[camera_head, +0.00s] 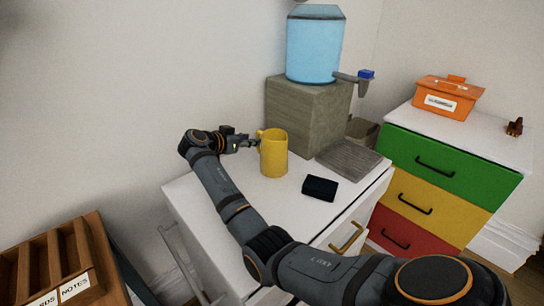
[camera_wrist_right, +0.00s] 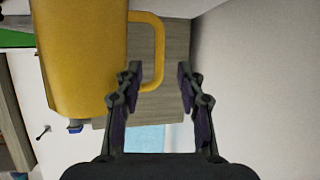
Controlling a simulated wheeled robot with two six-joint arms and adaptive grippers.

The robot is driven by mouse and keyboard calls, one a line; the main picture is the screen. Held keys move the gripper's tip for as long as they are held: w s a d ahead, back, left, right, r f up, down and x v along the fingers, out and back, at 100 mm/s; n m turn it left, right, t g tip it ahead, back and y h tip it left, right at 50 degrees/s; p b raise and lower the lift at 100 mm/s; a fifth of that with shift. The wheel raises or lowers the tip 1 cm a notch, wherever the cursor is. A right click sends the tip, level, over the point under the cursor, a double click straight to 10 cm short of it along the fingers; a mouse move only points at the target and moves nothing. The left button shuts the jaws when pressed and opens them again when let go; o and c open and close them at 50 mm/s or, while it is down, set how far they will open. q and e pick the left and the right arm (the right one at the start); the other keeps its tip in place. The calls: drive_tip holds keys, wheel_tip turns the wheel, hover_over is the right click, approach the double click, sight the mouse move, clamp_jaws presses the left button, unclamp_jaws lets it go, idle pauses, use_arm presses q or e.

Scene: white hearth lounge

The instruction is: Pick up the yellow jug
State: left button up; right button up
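The yellow jug (camera_head: 273,153) stands upright on the white cabinet top, in front of the grey block. Its handle faces left, toward my right gripper (camera_head: 250,142). In the right wrist view the jug (camera_wrist_right: 80,55) fills the upper left, and my right gripper (camera_wrist_right: 160,75) is open. The outer bar of the jug's handle (camera_wrist_right: 159,55) appears between the two fingertips, with a gap to the right finger. One fingertip shows over the handle's opening. I cannot tell whether either finger touches it. My left gripper is not in view.
A blue water dispenser (camera_head: 314,45) stands on a grey block (camera_head: 308,112) behind the jug. A dark box (camera_head: 320,188) lies on the white cabinet top (camera_head: 290,208) to the right. A drawer unit with an orange box (camera_head: 448,97) stands further right. A wooden tray (camera_head: 60,262) is lower left.

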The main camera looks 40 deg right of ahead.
sight(258, 150)
drive_tip(key=x, duration=0.5)
drive_tip(key=shift+d, duration=0.1)
drive_tip(key=shift+r, duration=0.1)
drive_tip(key=shift+c, duration=0.2)
clamp_jaws()
